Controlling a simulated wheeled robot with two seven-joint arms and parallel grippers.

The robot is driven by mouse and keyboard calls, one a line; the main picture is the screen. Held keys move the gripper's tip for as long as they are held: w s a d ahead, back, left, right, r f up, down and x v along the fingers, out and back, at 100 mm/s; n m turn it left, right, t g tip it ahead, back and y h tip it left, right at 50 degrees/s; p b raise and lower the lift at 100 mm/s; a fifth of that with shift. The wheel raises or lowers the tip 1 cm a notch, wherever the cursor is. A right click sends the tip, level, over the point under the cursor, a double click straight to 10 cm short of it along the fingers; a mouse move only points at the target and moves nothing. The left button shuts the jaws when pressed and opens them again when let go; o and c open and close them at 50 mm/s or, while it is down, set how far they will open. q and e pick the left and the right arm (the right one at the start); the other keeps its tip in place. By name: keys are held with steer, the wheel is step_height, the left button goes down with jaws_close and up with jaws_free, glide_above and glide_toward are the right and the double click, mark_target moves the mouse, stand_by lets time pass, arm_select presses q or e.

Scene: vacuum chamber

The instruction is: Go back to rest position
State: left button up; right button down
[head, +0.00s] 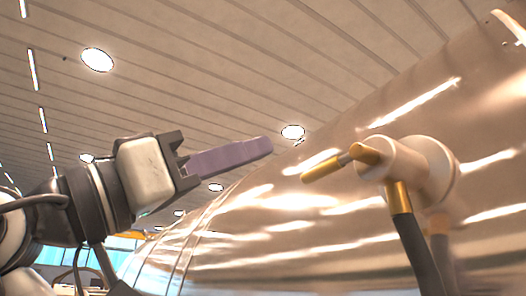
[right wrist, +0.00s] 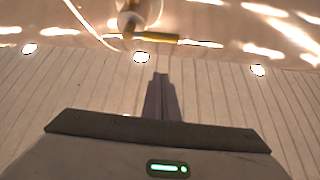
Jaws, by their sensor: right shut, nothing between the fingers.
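My right gripper (head: 268,146) reaches in from the left of the head view, with its purple-grey fingers together and nothing between them. In the right wrist view the shut fingers (right wrist: 161,80) point up the picture. To the right of the fingertips in the head view, a yellow handle (head: 340,164) sticks out from a pale round fitting (head: 405,165). A visible gap separates it from the gripper. The handle (right wrist: 150,37) also shows beyond the fingertips in the right wrist view. My left gripper is not in view.
The large, shiny, copper-coloured chamber wall (head: 290,240) curves across the right and lower part of the head view. A dark hose (head: 418,250) with a gold collar hangs from the fitting. The ceiling (head: 220,60) with round lamps fills the background. Open air surrounds the gripper.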

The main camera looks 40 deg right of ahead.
steer(key=shift+v, duration=0.8)
steer(key=shift+s, duration=0.1)
